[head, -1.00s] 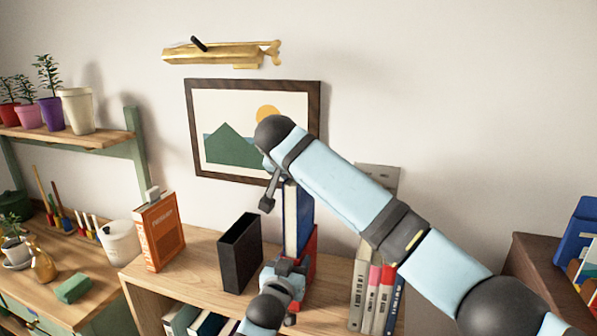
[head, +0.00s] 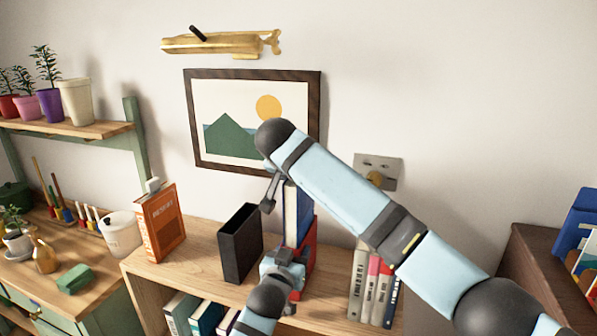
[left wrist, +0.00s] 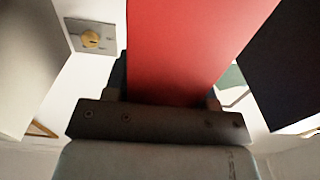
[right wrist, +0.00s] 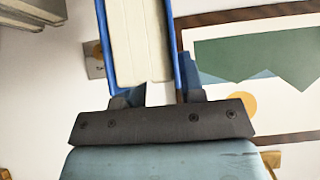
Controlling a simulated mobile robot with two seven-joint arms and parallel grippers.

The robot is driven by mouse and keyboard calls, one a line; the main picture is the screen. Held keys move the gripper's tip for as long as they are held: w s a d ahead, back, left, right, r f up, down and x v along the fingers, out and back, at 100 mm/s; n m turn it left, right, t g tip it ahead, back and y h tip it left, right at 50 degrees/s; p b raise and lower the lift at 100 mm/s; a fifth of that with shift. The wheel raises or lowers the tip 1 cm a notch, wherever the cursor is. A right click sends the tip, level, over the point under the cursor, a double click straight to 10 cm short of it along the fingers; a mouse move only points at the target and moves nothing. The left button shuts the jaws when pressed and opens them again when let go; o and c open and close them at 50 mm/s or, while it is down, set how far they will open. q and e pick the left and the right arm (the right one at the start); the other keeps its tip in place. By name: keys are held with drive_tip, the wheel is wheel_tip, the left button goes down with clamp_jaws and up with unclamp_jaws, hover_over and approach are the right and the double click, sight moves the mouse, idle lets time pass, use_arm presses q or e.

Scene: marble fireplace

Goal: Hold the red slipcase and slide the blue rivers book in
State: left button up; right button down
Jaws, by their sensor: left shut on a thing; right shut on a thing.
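The red slipcase (head: 308,245) stands on the wooden bookcase top, open end up. My left gripper (head: 290,262) is shut on it from the front; the red face fills the middle of the left wrist view (left wrist: 190,50). The blue book (head: 298,213) is upright above the slipcase, and its lower end appears to be inside the opening. My right gripper (head: 272,190) is shut on the book's upper part. The right wrist view shows its blue covers and pale page block (right wrist: 140,40). The slipcase's mouth and the book's lower end are largely hidden.
A black open slipcase (head: 240,243) stands just left of the red one. An orange boxed book (head: 160,225) stands further left. Several upright books (head: 372,290) stand close on the right. A framed picture (head: 217,130) and a metal wall plate (head: 378,170) are behind.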

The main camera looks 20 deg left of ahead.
sight(290, 207)
use_arm(q)
drive_tip(key=shift+f, duration=0.1)
use_arm(e)
drive_tip(key=shift+f, duration=5.35)
drive_tip(key=c, duration=0.7)
unclamp_jaws()
drive_tip(key=shift+o, duration=0.3)
drive_tip(key=shift+f, duration=0.15)
drive_tip(key=v, duration=1.2)
use_arm(q)
drive_tip(key=o, duration=1.1)
drive_tip(key=shift+c, duration=0.2)
